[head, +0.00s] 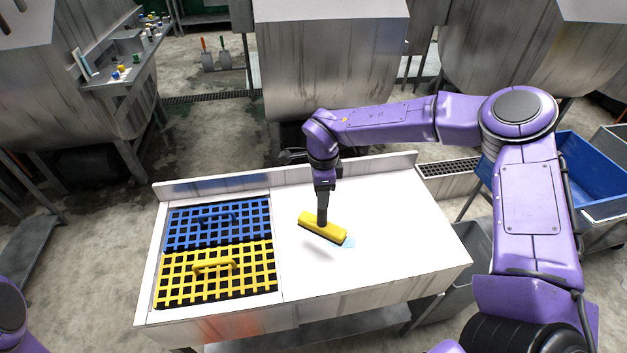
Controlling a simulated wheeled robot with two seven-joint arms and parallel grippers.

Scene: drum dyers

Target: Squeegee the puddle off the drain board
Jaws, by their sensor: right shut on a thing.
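The white drain board (410,257) fills the right part of the bench. A small light blue puddle (348,243) lies near its middle, partly hidden by the squeegee. The squeegee (318,225) has a yellow block with a dark lower edge. My right gripper (322,212) is shut on it from above and holds it tilted, just left of the puddle. A shadow lies below it, and I cannot tell whether its edge touches the board. My left gripper is not in view; only a bit of my left arm shows at the lower left edge.
A blue grate (240,215) and a yellow grate (215,282), each with a handle, lie left of the board. A raised lip (235,181) runs along the back. A grey bin (470,262) and a blue tub (592,172) stand right. The board's front right is clear.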

